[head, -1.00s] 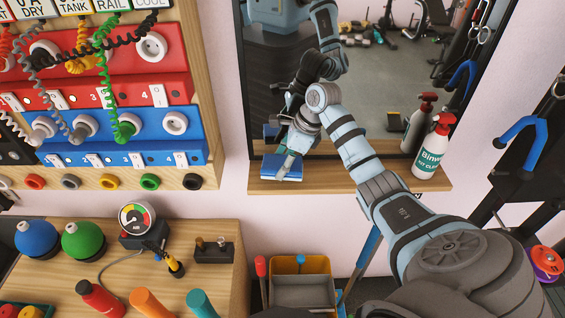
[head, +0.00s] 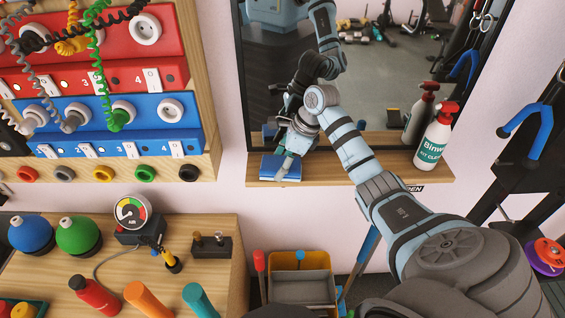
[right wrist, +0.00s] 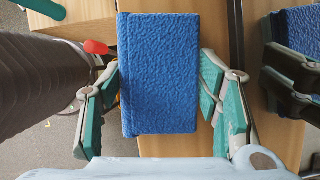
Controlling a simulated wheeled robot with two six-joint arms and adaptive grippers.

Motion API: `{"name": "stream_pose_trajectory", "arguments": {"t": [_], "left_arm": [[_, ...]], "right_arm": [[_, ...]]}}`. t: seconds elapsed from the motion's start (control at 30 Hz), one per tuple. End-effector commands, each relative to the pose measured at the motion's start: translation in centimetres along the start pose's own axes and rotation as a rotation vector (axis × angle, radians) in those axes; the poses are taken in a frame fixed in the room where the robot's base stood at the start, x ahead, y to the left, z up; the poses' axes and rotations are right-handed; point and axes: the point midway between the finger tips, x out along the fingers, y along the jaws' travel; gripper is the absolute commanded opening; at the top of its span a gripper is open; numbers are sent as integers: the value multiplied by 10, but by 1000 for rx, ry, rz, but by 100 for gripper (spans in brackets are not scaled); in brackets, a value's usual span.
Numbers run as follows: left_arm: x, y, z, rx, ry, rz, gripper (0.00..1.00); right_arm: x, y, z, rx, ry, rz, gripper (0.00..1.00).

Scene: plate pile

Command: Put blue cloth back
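The folded blue cloth (head: 270,169) lies on the wooden shelf (head: 350,176) under the mirror, at the shelf's left end. In the right wrist view the cloth (right wrist: 160,72) fills the space between my right gripper's teal finger pads. My right gripper (head: 286,163) is open and low over the cloth, with one finger on each side of it. The pads are very close to the cloth's edges; whether they touch is hard to tell. In the head view a finger hides part of the cloth. My left gripper is not in view.
The mirror (head: 395,65) stands right behind the shelf and reflects my arm. A spray bottle (head: 437,140) stands at the shelf's right end. A panel with red and blue boxes (head: 110,125) is to the left. A bench (head: 215,275) with knobs and a gauge is below left.

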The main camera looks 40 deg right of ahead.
Motion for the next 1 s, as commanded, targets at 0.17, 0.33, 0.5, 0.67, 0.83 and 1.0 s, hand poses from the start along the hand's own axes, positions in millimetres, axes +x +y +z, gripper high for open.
{"name": "stream_pose_trajectory", "arguments": {"t": [0.17,0.33,0.5,0.67,0.83,1.0], "left_arm": [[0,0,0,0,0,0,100],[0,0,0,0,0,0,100],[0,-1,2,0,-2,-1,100],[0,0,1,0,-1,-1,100],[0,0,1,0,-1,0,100],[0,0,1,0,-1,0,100]], "right_arm": [[0,0,0,0,0,0,80],[0,0,0,0,0,0,80],[-9,-1,0,0,0,-3,80],[-46,-2,0,-1,0,-6,80],[-93,-1,0,-1,-1,-5,80],[-118,0,0,0,-1,-1,80]]}}
